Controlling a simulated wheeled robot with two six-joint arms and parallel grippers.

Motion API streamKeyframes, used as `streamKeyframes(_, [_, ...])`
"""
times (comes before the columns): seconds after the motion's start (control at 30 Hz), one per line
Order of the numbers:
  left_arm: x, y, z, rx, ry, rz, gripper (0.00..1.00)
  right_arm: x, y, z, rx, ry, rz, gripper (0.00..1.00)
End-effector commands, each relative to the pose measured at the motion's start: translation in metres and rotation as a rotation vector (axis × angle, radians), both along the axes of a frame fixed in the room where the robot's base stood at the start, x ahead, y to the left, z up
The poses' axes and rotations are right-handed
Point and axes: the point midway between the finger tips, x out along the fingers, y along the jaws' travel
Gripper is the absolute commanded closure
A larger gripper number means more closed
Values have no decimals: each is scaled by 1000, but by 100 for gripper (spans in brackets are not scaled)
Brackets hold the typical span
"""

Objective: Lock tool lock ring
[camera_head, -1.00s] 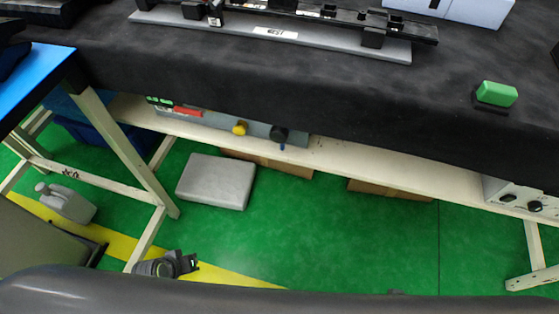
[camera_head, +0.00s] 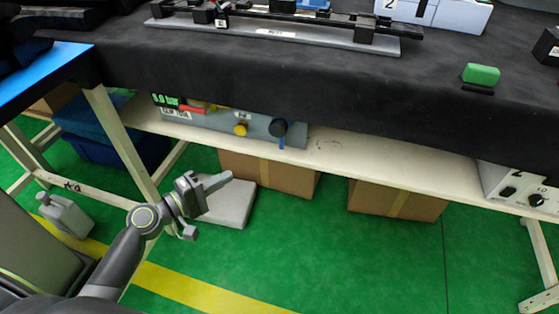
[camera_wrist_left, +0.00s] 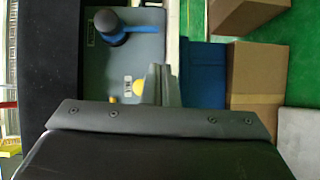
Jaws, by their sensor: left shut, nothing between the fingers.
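A grey panel (camera_head: 222,121) with a green lit display sits on the shelf under the bench. It carries a dark round knob with a blue lever (camera_head: 278,130), a yellow knob (camera_head: 241,129) and a red part. I cannot tell for sure which one is the tool lock ring. My left gripper (camera_head: 228,177) is shut and empty, below and in front of the panel, apart from it. In the left wrist view the shut fingers (camera_wrist_left: 161,85) partly cover the yellow knob (camera_wrist_left: 137,88); the dark knob with its blue lever (camera_wrist_left: 108,22) shows at upper left. My right gripper is out of view.
The dark bench top (camera_head: 330,75) overhangs the cream shelf (camera_head: 370,158). Cardboard boxes (camera_head: 398,200), a pale grey block (camera_head: 232,207) and a blue bin (camera_head: 110,150) lie below.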

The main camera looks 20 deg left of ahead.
Motion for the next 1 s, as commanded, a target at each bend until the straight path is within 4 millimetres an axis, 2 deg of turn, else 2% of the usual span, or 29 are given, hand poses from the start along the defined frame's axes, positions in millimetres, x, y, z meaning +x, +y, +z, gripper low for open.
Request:
streamKeyframes(0.2, [3, 0, 15, -64, -17, -8, 100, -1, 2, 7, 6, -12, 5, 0])
streamKeyframes(0.63, [8, -4, 16, -66, -17, -7, 100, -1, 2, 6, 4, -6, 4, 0])
streamKeyframes(0.77, [22, -14, 18, -69, -19, -6, 100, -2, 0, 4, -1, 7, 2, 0])
streamKeyframes(1.0, [64, -45, 18, -69, -18, -8, 100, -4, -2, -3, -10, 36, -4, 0])
